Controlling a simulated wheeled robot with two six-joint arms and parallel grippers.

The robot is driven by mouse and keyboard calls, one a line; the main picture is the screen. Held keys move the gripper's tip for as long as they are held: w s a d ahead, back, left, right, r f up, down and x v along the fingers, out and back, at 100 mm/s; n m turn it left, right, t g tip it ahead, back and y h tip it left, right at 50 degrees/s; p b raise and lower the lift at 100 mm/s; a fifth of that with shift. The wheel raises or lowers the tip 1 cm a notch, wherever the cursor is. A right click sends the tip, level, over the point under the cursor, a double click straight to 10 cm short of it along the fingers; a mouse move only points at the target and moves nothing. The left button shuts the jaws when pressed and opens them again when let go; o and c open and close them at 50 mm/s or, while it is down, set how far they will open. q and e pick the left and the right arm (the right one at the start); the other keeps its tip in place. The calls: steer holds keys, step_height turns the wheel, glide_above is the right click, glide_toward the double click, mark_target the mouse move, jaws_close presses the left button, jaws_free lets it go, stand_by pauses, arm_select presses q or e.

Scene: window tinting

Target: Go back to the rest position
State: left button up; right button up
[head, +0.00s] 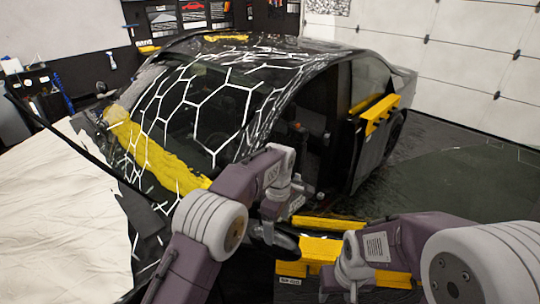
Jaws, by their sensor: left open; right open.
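My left gripper (272,218) hangs in front of the car's near side, below the windshield's lower right corner, and is open. My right gripper (342,285) is low at the bottom, right of the left one, beside a yellow block, and is open. I see nothing held in either gripper. The dark car (300,52) stands ahead with a white hexagon pattern across its windshield (208,100). A yellow cloth (160,155) lies along the windshield's base. My arms hide part of the car's side.
A white cover (60,190) drapes the hood at left. The near-side door (368,150) stands open, with a yellow piece (378,112) on it. Yellow blocks (320,250) sit close to my grippers. Dark floor at right (460,185) is clear. A white garage door (460,60) stands behind.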

arm_select(q)
steer(key=w+a+b, duration=0.1)
steer(key=w+a+r+n+b, duration=0.1)
steer(key=shift+a+t, duration=0.4)
steer(key=shift+n, duration=0.4)
steer(key=a, duration=0.1)
steer(key=a+b, duration=0.1)
steer(key=a, duration=0.1)
steer(key=a+b, duration=0.1)
steer(key=shift+s+a+r, duration=0.25)
steer(key=shift+a+r, duration=0.05)
steer(key=shift+r, duration=0.05)
steer(key=s+a+f+b, duration=0.2)
steer(key=s+a, duration=0.2)
steer(key=a, duration=0.3)
steer(key=s+a+f+m+b, duration=0.1)
steer(key=s+a+f+m, duration=0.3)
steer(key=s+f+m, duration=0.2)
steer(key=s+a+f+m+b, duration=0.2)
steer(key=s+f+m, duration=0.4)
steer(key=s, duration=0.5)
steer(key=shift+s+a+f+m, duration=0.15)
steer(key=shift+a+f+m, duration=0.15)
steer(key=shift+a+m, duration=0.55)
steer(key=shift+s, duration=0.15)
